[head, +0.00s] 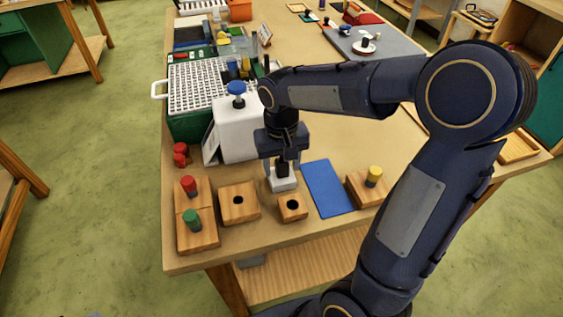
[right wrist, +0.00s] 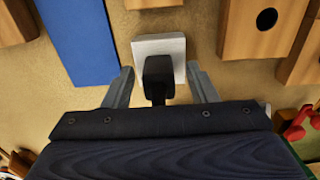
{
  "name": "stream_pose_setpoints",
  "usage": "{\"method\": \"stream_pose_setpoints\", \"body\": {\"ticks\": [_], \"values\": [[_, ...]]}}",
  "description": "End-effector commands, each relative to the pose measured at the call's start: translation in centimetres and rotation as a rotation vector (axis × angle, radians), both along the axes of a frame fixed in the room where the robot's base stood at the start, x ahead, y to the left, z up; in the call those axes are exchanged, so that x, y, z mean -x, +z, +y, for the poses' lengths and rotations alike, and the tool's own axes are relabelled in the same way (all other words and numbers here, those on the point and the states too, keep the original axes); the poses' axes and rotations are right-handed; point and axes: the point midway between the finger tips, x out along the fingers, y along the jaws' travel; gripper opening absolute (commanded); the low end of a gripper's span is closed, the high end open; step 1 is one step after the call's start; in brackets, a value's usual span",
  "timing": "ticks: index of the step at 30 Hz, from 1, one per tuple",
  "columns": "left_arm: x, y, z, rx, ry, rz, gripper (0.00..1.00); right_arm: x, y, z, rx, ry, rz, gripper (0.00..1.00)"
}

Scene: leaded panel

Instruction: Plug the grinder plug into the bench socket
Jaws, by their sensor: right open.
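The black plug (right wrist: 158,75) stands on or in the white bench socket block (right wrist: 150,46) in the right wrist view; I cannot tell how deep it sits. In the head view the white socket block (head: 284,184) is on the near part of the bench, with the dark plug above it. My right gripper (head: 282,170) points down over it. Its two grey fingers are open on either side of the plug, apart from it, in the right wrist view (right wrist: 160,68). The likely grinder, a white box with a blue knob (head: 238,135), stands behind to the left. My left gripper is out of view.
Blocks with red (head: 188,187), green (head: 192,222) and yellow pegs (head: 374,176) are nearby. A blue mat (head: 328,188) lies right of the socket. A green crate with a white grid (head: 190,122) is behind.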

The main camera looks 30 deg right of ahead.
Motion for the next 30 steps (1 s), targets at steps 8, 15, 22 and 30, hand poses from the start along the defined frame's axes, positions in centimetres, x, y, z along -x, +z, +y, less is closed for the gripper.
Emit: {"method": "stream_pose_setpoints", "body": {"ticks": [8,15,22,30], "values": [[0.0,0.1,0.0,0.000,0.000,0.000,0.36,-0.1,1.1,0.0,-0.001,0.000,-0.006,0.52],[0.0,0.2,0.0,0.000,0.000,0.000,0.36,-0.1,5.1,0.0,-0.001,-0.001,-0.005,0.52],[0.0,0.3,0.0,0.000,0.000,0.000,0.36,0.0,7.6,0.0,-0.001,0.000,-0.002,0.52],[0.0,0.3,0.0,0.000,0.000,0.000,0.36,0.0,7.8,0.0,0.000,0.000,-0.001,0.52]]}}
